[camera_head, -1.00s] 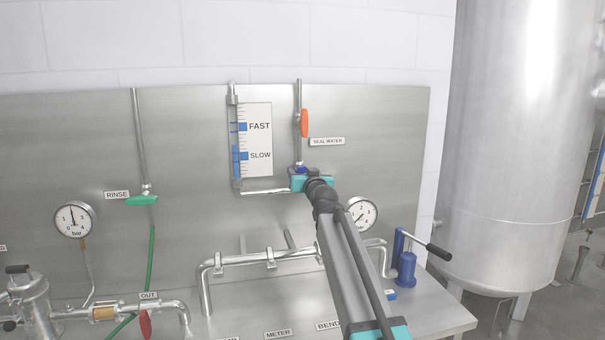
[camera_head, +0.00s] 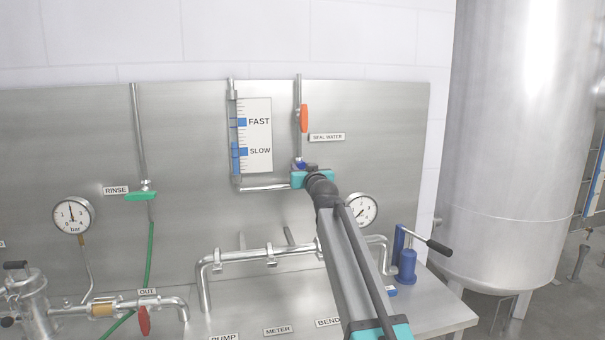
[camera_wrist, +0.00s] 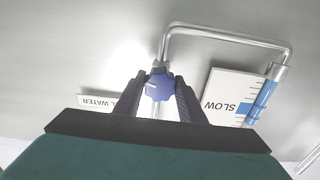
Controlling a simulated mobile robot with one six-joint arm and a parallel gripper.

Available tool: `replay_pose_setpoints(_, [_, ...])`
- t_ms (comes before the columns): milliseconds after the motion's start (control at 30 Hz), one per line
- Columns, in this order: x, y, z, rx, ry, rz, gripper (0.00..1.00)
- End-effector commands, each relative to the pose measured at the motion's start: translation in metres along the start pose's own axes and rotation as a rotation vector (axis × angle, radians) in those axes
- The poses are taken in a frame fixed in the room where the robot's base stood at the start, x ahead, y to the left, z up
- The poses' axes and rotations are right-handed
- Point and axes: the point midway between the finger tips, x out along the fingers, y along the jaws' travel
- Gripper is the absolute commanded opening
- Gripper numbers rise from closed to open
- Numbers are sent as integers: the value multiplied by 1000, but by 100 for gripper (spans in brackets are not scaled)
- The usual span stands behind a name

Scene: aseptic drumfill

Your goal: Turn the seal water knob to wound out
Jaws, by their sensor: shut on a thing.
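The seal water knob (camera_wrist: 158,87) is blue and lobed, with a pale mark on its face, at the middle of the wrist view. My gripper (camera_wrist: 160,82) is shut on it, with one dark finger on each side. In the head view my gripper (camera_head: 304,172) is at the pipe below the SEAL WATER label (camera_head: 327,137), and only a bit of blue shows there. The gauge tube (camera_head: 236,160) stands left of it, beside a white scale (camera_head: 258,135) marked FAST and SLOW. Blue shows in the tube near SLOW.
A red-orange handle (camera_head: 304,118) sits on the pipe just above my gripper. A thin bent pipe (camera_wrist: 228,34) runs from the knob to the tube. A dial gauge (camera_head: 361,210) and a blue hand pump (camera_head: 407,262) are at lower right. A green rinse handle (camera_head: 141,196) is left.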

Motion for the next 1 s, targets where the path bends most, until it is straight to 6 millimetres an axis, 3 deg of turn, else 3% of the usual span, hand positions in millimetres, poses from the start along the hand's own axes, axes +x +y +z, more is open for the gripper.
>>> replay_pose_setpoints(1000, [1,-1,3,-634,3,0,14])
